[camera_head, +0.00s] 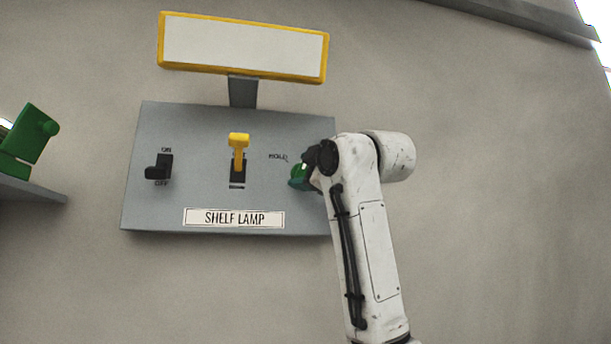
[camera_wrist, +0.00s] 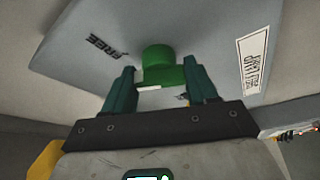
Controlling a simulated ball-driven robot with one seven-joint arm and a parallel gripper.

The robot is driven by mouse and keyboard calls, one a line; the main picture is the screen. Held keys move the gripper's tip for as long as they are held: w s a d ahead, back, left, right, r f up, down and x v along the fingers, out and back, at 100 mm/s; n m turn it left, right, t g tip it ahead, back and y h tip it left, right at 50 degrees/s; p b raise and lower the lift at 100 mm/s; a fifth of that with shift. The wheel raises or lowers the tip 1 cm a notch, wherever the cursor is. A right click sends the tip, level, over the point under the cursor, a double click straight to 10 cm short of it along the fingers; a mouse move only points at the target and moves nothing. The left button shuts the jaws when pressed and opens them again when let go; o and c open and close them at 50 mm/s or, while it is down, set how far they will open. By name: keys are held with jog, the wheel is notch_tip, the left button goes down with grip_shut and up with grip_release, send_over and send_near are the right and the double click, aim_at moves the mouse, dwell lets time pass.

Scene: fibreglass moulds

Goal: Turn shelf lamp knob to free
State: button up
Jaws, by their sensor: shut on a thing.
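The grey shelf lamp panel (camera_head: 207,190) is on the wall, with a "SHELF LAMP" label (camera_head: 234,218). A green knob (camera_head: 301,170) is at its right side, right of a "HOLD" mark (camera_head: 278,156). My gripper (camera_head: 303,180) is at the knob, partly hidden by my arm. In the wrist view the green knob (camera_wrist: 158,68) sits between the two teal fingers of my gripper (camera_wrist: 160,82), which is shut on it. A white mark (camera_wrist: 148,88) shows on the knob's near edge. A "FREE" mark (camera_wrist: 106,46) is left of the knob there. Which mark the knob points to is unclear.
A black ON/OFF switch (camera_head: 159,168) and a yellow lever (camera_head: 238,148) are left of the knob. A yellow-framed white board (camera_head: 243,48) is above the panel. A green object (camera_head: 30,140) stands on a shelf (camera_head: 28,189) at far left. The wall right of my arm is clear.

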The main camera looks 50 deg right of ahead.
jog(key=shift+w+f+m+t+h+b, duration=0.15)
jog(key=shift+m+h, duration=0.2)
jog(key=shift+m, duration=0.5)
jog(key=shift+s+f+m+t+h+b, duration=0.15)
jog(key=shift+m+h, duration=0.15)
jog(key=shift+m, duration=0.6)
jog(key=shift+w+m+t+h+b, duration=0.15)
jog(key=shift+m+h, duration=0.2)
jog(key=shift+m, duration=0.5)
jog(key=o, duration=1.1)
jog(key=shift+c, duration=0.2)
jog(key=shift+r, duration=0.1)
jog(key=b+v, duration=0.4)
jog(key=v, duration=0.7)
